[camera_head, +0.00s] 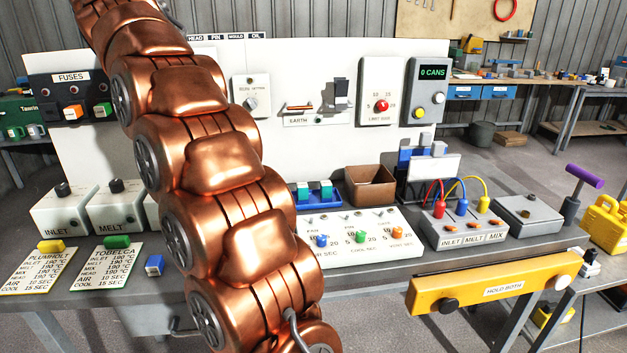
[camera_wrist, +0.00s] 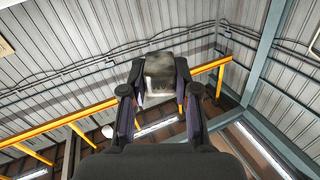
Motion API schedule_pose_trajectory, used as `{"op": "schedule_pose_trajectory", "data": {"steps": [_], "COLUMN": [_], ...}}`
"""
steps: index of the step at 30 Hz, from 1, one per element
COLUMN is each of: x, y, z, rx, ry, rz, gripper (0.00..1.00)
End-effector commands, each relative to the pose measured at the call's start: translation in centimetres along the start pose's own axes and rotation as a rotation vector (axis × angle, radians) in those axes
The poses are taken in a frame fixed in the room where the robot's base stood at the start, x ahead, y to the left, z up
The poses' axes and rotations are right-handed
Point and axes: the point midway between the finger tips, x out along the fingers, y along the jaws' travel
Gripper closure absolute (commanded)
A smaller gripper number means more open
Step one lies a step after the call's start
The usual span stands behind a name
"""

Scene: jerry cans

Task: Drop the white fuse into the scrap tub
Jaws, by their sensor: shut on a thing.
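In the wrist view my gripper (camera_wrist: 159,82) is shut on a small block, the white fuse (camera_wrist: 159,70), held between its two fingertips. Its faces look pale grey to white, with smudged dark shading. The gripper points up towards the ceiling, with nothing touching the fuse but the fingers. In the head view my gripper and the fuse are out of sight; my copper arm crosses the left middle. No tub marked as scrap can be made out. A brown open box (camera_head: 370,187) stands on the bench, and a dark grey bucket (camera_head: 481,134) stands on the floor behind.
The fuse panel (camera_head: 70,78) at the left holds an orange and a green fuse. A small blue block (camera_head: 155,266) lies on the bench beside two cards. My arm hides the middle left.

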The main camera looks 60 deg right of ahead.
Motion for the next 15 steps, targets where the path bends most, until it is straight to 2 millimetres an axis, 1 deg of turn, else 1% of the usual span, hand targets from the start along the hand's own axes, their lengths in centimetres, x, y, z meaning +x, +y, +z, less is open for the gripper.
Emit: {"op": "schedule_pose_trajectory", "data": {"steps": [1,2,3,7,11,12,14,15], "x": [-0.3,-0.4,-0.8,-1.9,-3.3,-3.9,-4.8,-5.4], "y": [2.2,3.5,5.2,11.0,16.8,18.7,21.4,23.2], "z": [-0.6,-1.1,-1.9,-3.6,-4.6,-4.9,-5.0,-5.0], "rx": [0.006,0.004,0.004,0.005,0.002,0.002,0.002,0.001], "ry": [0.007,0.011,0.017,0.028,0.038,0.043,0.046,0.049], "rz": [0.036,0.058,0.088,0.188,0.289,0.322,0.372,0.406], "gripper": [1.0,1.0,1.0,1.0,1.0,1.0,1.0,1.0]}}
